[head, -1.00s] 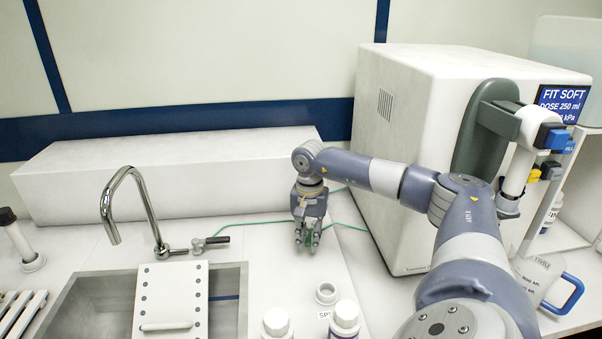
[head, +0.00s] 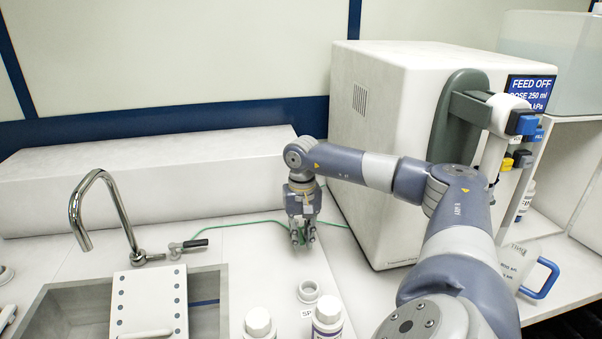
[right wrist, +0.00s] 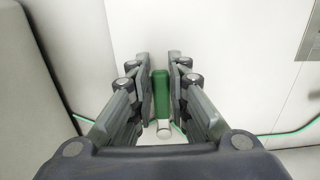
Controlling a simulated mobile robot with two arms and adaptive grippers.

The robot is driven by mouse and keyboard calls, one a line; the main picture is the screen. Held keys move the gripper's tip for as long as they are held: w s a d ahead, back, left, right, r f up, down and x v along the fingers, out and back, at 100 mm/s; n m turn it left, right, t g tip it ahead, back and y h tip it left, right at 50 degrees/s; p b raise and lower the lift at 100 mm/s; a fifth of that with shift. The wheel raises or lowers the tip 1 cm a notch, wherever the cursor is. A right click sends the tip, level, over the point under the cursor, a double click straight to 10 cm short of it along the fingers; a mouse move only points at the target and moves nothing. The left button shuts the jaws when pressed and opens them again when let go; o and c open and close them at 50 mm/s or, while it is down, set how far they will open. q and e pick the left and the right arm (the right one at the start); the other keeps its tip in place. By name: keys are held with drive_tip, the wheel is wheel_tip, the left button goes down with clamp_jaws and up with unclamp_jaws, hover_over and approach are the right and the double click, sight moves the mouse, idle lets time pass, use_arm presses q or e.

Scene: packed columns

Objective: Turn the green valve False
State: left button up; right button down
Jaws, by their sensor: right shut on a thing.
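The green valve (right wrist: 160,92) shows in the right wrist view as a green handle above a pale round stub. It stands between the two fingers of my right gripper (right wrist: 160,85), which is shut on it. In the head view my right gripper (head: 302,240) points down at the counter behind the small white ring, and its fingers hide most of the valve. A thin green line (head: 262,222) runs along the counter on both sides of the gripper. My left gripper is not in view.
A white machine (head: 385,130) with a "FEED OFF" display (head: 531,90) stands to the right of the gripper. The sink (head: 205,312) and faucet (head: 105,200) are at left. White-capped bottles (head: 327,315) and a white ring (head: 308,291) stand in front. A blue-handled jug (head: 515,262) is at right.

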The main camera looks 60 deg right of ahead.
drive_tip(key=c, duration=1.5)
unclamp_jaws()
wheel_tip(320, 180, up, 12)
drive_tip(key=shift+r, duration=0.1)
